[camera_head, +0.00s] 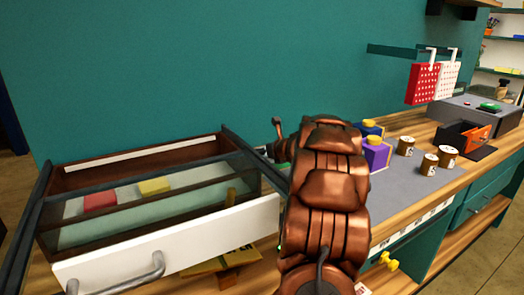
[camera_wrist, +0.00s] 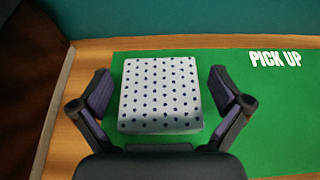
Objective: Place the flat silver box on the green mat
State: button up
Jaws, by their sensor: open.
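The flat silver box (camera_wrist: 160,96), pale with dark dots, lies on the left part of the green mat (camera_wrist: 270,120) in the wrist view. The mat bears the words "PICK UP". My gripper (camera_wrist: 162,92) is open, with one finger on each side of the box and a gap showing between each finger and the box. In the head view, my copper-coloured arm hides the box and nearly all of the mat.
An open drawer (camera_head: 185,242) with a white front and a red and a yellow block inside stands at the left. Red and white dotted bags (camera_head: 423,84) hang at the back right.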

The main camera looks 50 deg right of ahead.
jog(key=b+v, duration=0.1)
jog(key=v, duration=0.9)
dwell(0.5)
